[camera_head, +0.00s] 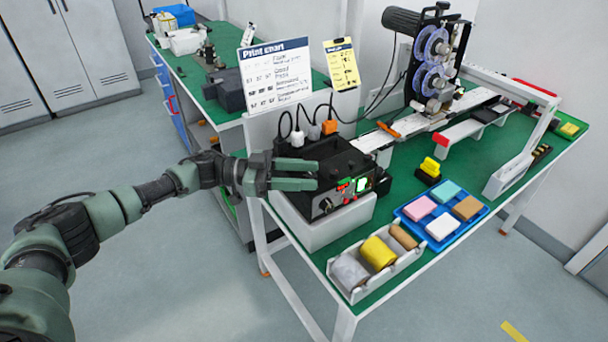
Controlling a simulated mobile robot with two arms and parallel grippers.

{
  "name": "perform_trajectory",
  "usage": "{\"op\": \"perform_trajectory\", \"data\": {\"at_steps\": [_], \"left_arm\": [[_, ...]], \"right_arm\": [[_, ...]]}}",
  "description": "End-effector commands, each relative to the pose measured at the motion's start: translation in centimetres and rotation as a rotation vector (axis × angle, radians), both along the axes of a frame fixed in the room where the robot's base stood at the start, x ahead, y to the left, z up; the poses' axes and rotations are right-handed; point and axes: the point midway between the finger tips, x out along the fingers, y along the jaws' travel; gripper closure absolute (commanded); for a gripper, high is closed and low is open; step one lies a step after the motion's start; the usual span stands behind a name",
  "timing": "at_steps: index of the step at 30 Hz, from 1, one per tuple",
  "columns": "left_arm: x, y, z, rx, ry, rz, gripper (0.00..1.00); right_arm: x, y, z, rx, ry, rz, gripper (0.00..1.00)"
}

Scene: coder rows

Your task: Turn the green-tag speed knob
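A black control box (335,165) sits on a white block (325,228) at the left end of the green table. Its front face carries a lit green display (361,184), small red parts and a round silver knob (326,206) low on the left. The tags are too small to tell which one is green. My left gripper (317,176) reaches in from the left. Its two green fingers are apart with nothing visible between them, in front of the box's left side. They overlap the box in the view; I cannot tell whether they touch it. My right gripper is not in view.
Cables and plugs (313,131) stand behind the box. A print chart (275,75) and a yellow card (342,64) are behind it. To the right are a tray of rolls (345,294), a blue tray (408,226) with colored blocks, and a reel machine (432,55).

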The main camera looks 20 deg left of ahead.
Motion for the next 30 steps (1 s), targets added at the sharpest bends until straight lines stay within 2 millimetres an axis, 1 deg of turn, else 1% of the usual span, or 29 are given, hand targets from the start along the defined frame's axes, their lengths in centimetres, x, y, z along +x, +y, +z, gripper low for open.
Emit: {"op": "perform_trajectory", "data": {"at_steps": [5, 8, 11, 18, 21, 25, 30], "left_arm": [[0.0, 0.0, -0.1, 0.000, 0.001, -0.001, 0.56], [-0.1, 0.3, -0.2, 0.001, 0.001, 0.000, 0.56], [-0.3, 1.3, -0.3, 0.002, 0.001, 0.001, 0.56], [-1.3, 5.3, -0.3, 0.002, 0.001, 0.002, 0.56], [-1.6, 6.6, -0.2, 0.001, 0.000, 0.002, 0.56], [-1.9, 7.4, -0.1, 0.000, 0.000, 0.000, 0.56], [-2.0, 7.6, 0.0, 0.000, 0.000, 0.000, 0.56]], "right_arm": [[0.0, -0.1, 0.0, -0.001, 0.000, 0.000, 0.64], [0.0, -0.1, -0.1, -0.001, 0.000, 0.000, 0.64], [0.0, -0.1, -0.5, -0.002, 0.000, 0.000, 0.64], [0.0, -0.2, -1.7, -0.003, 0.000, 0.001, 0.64], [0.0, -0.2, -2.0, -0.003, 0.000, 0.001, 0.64], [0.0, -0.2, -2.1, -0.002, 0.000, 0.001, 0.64], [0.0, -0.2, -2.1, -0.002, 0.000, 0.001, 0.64]]}}
